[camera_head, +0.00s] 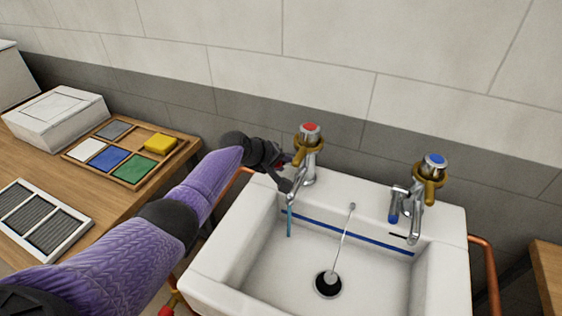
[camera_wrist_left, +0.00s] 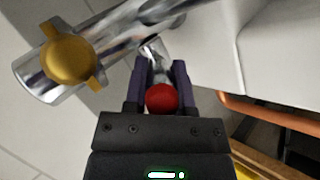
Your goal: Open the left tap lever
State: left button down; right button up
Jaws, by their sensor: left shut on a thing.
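The left tap (camera_head: 308,150) is chrome with a brass collar and a red cap, at the back left of the white sink (camera_head: 232,240). Its lever ends in a red knob (camera_wrist_left: 161,98), seen in the left wrist view between the two fingers. My left gripper (camera_head: 281,166) reaches in from the left, beside the tap, and is shut on the lever. In the head view the gripper mostly hides the lever. A thin blue stream (camera_head: 289,220) hangs below the left spout into the basin. My right gripper is not in view.
A second tap (camera_head: 429,180) with a blue cap and blue-tipped lever stands at the back right of the sink. A wooden tray (camera_head: 186,148) with coloured blocks lies on the bench at left. Copper pipes (camera_head: 484,262) flank the sink; a tiled wall (camera_head: 330,60) stands close behind.

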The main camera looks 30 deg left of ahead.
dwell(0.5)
pick_arm(q)
jog(key=shift+c, duration=2.2)
grip_release()
jog(key=shift+a+r+p, duration=0.1)
jog(key=shift+r+p, duration=0.2)
jog(key=p+v, duration=0.6)
jog(key=v, duration=0.3)
jog(key=shift+s+r, duration=0.15)
jog(key=shift+s, duration=0.05)
jog(key=shift+a, duration=0.1)
